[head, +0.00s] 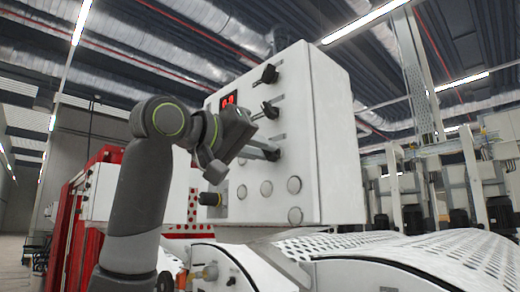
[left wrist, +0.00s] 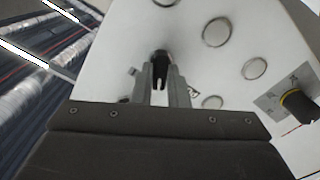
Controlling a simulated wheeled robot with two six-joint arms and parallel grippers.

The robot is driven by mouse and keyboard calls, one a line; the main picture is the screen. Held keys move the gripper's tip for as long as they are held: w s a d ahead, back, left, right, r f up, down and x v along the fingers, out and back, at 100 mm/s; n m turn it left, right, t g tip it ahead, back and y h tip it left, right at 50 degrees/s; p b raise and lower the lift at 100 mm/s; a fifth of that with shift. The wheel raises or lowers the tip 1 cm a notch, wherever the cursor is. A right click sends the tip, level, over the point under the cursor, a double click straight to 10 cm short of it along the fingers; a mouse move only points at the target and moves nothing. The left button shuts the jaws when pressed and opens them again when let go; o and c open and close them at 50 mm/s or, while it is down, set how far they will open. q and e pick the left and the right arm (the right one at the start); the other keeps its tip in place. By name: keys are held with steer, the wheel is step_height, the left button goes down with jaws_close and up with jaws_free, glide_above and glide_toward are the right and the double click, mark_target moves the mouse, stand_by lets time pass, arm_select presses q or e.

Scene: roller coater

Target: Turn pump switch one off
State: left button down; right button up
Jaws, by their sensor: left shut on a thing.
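A white control box (head: 318,140) carries black rotary switches on its front face. The upper switch (head: 266,75) and the one below it (head: 270,110) stand free of my gripper. My left gripper (head: 274,153) reaches in from the left to a third, lower switch and is shut on its black knob. In the left wrist view the gripper fingers (left wrist: 161,88) close around this knob (left wrist: 160,56), which they partly hide. I cannot read labels that tell which switch is pump switch one. My right gripper is not in view.
Several round silver buttons, such as one at the lower right (head: 294,185), lie below my gripper. A yellow-ringed black knob (head: 210,198) juts out at the lower left; it also shows in the left wrist view (left wrist: 298,104).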

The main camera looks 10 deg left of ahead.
arm_select(q)
steer(key=c, duration=1.4)
jaws_free()
steer(key=shift+c, duration=0.2)
steer(key=shift+s+a, duration=0.1)
steer(key=b+v, duration=0.5)
steer(key=v, duration=1.2)
steer(key=shift+b, duration=0.4)
